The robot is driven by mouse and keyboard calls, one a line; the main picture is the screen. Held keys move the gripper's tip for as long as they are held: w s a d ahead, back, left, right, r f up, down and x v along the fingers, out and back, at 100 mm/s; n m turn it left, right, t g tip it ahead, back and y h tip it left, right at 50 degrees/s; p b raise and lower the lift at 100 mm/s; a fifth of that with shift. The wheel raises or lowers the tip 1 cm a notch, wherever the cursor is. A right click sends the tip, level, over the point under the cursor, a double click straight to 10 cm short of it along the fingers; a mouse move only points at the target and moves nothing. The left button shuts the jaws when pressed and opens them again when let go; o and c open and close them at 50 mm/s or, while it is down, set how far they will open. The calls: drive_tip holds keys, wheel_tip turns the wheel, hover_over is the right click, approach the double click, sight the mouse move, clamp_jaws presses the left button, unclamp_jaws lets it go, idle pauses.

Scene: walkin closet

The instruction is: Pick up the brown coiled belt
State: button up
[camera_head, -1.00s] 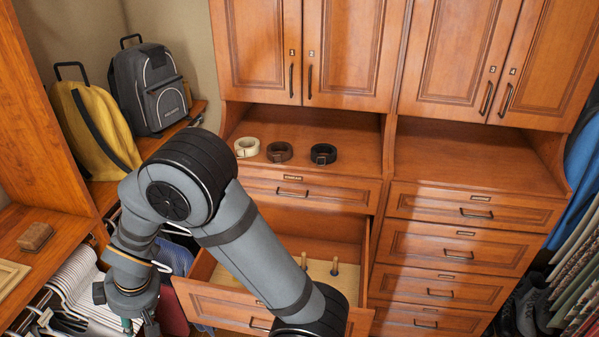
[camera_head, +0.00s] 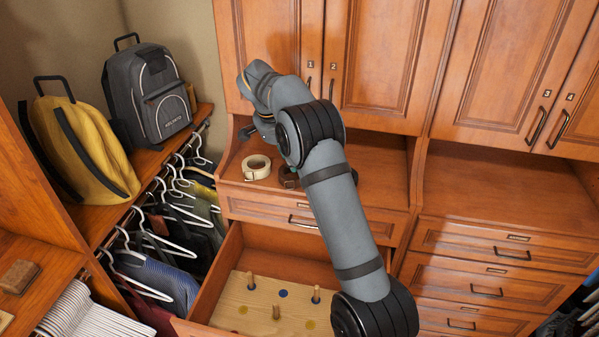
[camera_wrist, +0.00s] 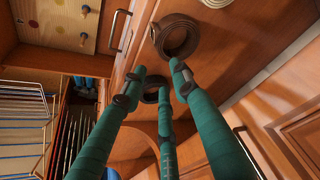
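The brown coiled belt (camera_head: 287,178) lies on the counter of the cabinet, partly hidden by my arm in the head view. In the wrist view the brown belt (camera_wrist: 179,36) shows as a whole ring, just beyond the fingertips. My gripper (camera_wrist: 160,77) has three green fingers spread apart with nothing between them. A black coiled belt (camera_wrist: 151,96) shows behind the fingers in the wrist view and is hidden in the head view.
A cream coiled belt (camera_head: 256,167) lies left of the brown one. Below the counter an open drawer (camera_head: 225,275) holds a board with pegs. Cabinet doors (camera_head: 375,60) stand above the counter. Backpacks (camera_head: 150,95) and hanging clothes (camera_head: 150,280) are at the left.

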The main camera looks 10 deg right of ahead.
drive_tip(key=p, duration=0.1)
hover_over(290, 183)
drive_tip(key=d, duration=0.3)
drive_tip(key=f, duration=0.5)
drive_tip(key=shift+s+a, duration=0.1)
drive_tip(key=shift+s, duration=0.1)
drive_tip(key=shift+s+f+p, duration=0.3)
drive_tip(key=shift+f+p, duration=0.1)
drive_tip(key=shift+p, duration=0.35)
drive_tip(key=p+x, duration=0.2)
drive_tip(key=x, duration=0.2)
drive_tip(key=shift+w+f, duration=0.2)
drive_tip(key=shift+s+a, duration=0.1)
drive_tip(key=shift+s, duration=0.05)
drive_tip(key=shift+c, duration=0.2)
clamp_jaws()
